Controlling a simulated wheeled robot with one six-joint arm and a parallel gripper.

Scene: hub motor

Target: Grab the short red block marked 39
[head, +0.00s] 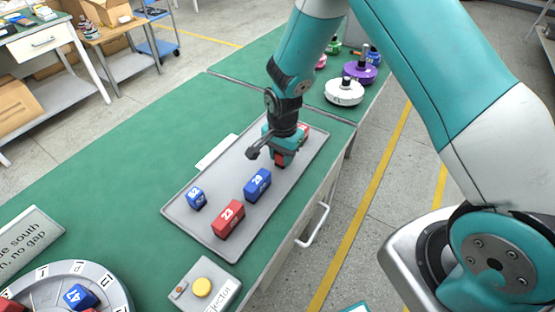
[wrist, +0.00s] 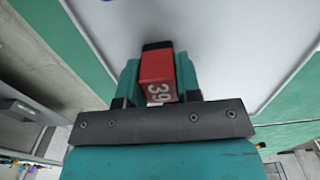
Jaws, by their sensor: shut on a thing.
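The short red block marked 39 (wrist: 158,76) sits between the two teal fingers of my gripper (wrist: 158,85) in the wrist view, its number facing the camera. My gripper (head: 281,158) is shut on it, over the far part of the grey tray (head: 178,220) in the head view. There the block shows only as a bit of red below the fingers. I cannot tell whether it touches the tray.
On the tray are a red block marked 23 (head: 228,219), a blue block marked 29 (head: 257,184), a small blue block (head: 197,197) and another red block (head: 304,132) behind my gripper. A yellow button box (head: 203,288) and a round dial (head: 112,284) stand nearer.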

